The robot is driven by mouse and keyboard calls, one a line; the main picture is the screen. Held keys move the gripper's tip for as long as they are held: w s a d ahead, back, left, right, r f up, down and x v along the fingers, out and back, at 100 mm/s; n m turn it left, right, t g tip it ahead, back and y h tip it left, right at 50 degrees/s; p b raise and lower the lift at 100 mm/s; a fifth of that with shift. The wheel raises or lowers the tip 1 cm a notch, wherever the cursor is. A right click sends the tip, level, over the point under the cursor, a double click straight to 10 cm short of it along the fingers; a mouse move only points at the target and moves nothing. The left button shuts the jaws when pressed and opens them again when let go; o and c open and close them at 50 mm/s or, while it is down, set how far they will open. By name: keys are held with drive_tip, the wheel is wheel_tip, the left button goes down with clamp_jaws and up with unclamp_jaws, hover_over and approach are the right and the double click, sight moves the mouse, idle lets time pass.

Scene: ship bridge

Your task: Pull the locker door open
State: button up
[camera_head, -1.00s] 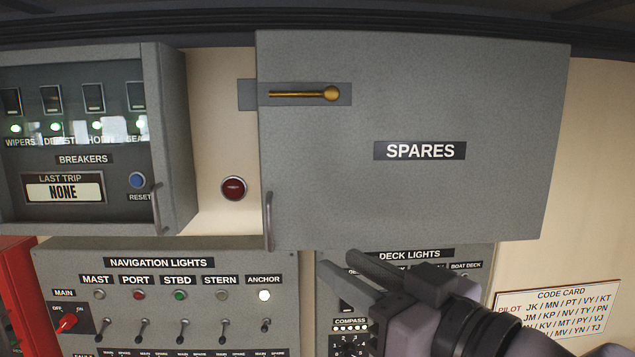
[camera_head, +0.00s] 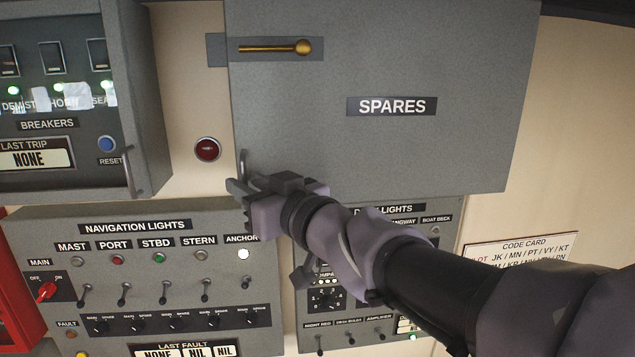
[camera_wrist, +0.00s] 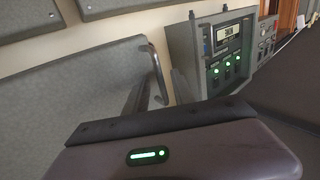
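The grey locker door labelled SPARES (camera_head: 430,145) looks shut in the head view. Its brass latch bar (camera_head: 272,47) lies level near the top left, with its knob to the right. The thin metal door handle (camera_head: 242,163) stands upright at the lower left corner; the wrist view also shows the handle (camera_wrist: 156,75), just beyond the fingers. My gripper (camera_head: 240,187) is at the lower end of the handle. The fingers overlap it in the head view, and I cannot tell whether they are around it or how far apart they are.
The breaker box (camera_head: 150,100) with its own handle (camera_head: 130,172) is to the left. A red button (camera_head: 207,149) sits on the wall between. The navigation lights panel (camera_head: 130,265) and the deck lights panel (camera_head: 440,215) lie below, close under my arm.

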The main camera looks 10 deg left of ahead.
drive_tip(key=shift+s, duration=0.1)
clamp_jaws()
idle(1.2)
